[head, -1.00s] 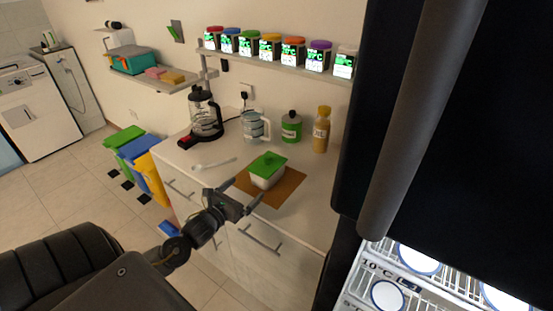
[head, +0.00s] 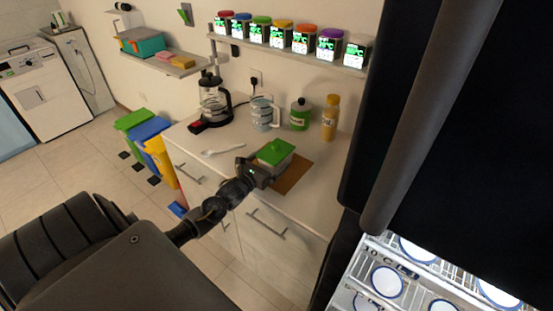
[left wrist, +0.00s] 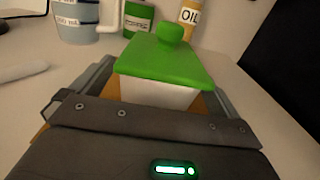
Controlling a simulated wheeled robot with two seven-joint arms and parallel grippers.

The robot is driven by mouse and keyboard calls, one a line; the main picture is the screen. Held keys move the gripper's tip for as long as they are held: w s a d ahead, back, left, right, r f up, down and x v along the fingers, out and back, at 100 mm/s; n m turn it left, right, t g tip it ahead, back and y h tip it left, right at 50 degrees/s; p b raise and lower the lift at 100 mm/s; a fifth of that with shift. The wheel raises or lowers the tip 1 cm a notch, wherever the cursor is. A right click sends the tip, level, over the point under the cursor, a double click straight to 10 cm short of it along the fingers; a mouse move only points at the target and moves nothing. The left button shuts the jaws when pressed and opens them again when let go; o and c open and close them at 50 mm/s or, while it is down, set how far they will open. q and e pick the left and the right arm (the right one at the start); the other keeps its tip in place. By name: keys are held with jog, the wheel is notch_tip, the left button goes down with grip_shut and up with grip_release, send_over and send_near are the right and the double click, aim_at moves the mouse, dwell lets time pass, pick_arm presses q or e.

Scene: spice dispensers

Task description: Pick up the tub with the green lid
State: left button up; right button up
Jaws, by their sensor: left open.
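The tub with the green lid (head: 276,153) stands upright on a brown mat (head: 294,176) on the white counter. In the left wrist view its green lid (left wrist: 165,58) with a round knob is close ahead, above the white tub body (left wrist: 158,92). My left gripper (head: 266,170) is open at the near side of the tub. In the left wrist view its fingers (left wrist: 158,85) lie on either side of the tub body, below the lid. Whether they touch it I cannot tell. My right gripper is not in view.
A white spoon (head: 223,150) lies left of the tub. Behind stand a blender (head: 213,103), a measuring jug (head: 263,114), a green canister (head: 299,115) and an oil bottle (head: 330,117). A dark open fridge (head: 440,110) stands at right.

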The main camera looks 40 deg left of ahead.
pick_arm(q)
jog(key=shift+w, duration=0.95)
jog(key=shift+s, duration=0.1)
jog(key=c, duration=1.2)
jog(key=shift+r, duration=0.1)
jog(key=shift+c, duration=0.5)
jog(key=shift+r, duration=0.1)
jog(key=shift+r, duration=0.6)
jog(key=s+d+r+b, duration=0.3)
jog(key=s+d+r, duration=0.4)
jog(key=s+r, duration=0.4)
jog(key=shift+s+d+r+b, duration=0.25)
jog(key=shift+s+b, duration=0.05)
jog(key=shift+s, duration=0.1)
